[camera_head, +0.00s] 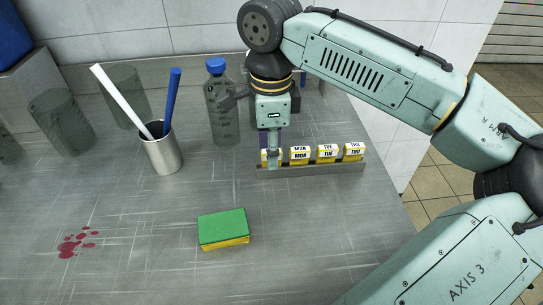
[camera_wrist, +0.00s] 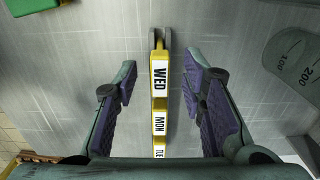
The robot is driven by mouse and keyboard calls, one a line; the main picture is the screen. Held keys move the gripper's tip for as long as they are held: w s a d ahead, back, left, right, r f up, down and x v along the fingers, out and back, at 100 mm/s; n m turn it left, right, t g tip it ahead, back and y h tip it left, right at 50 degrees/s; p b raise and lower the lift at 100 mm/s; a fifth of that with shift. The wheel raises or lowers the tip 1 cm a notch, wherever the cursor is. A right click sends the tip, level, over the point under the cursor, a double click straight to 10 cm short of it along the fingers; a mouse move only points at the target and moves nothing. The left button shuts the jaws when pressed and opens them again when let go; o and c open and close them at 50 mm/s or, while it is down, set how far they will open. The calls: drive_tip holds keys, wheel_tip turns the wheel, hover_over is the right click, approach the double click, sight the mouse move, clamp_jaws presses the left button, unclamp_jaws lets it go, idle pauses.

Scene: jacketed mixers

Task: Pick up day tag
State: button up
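Yellow day tags with white labels stand in a row in a grey metal rack (camera_head: 330,170). The head view shows the MON tag (camera_head: 300,155), the TUE tag (camera_head: 327,153) and the THU tag (camera_head: 353,151). The leftmost tag is mostly hidden behind my gripper (camera_head: 272,155). In the wrist view it reads WED (camera_wrist: 160,80), with the MON tag (camera_wrist: 159,123) and the TUE tag (camera_wrist: 159,152) behind it. My gripper (camera_wrist: 160,75) is open, its purple-padded fingers apart on either side of the row, with gaps to the WED tag.
A bottle with a blue cap (camera_head: 221,105) stands close left of my gripper. A metal cup (camera_head: 162,152) with two sticks and several glass beakers stand further left. A green-yellow sponge (camera_head: 223,228) and red stains (camera_head: 75,242) lie in front. The table's right edge is near the rack.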

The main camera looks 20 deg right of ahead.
drive_tip(key=shift+f, duration=0.85)
drive_tip(key=shift+c, duration=0.4)
drive_tip(key=c, duration=0.8)
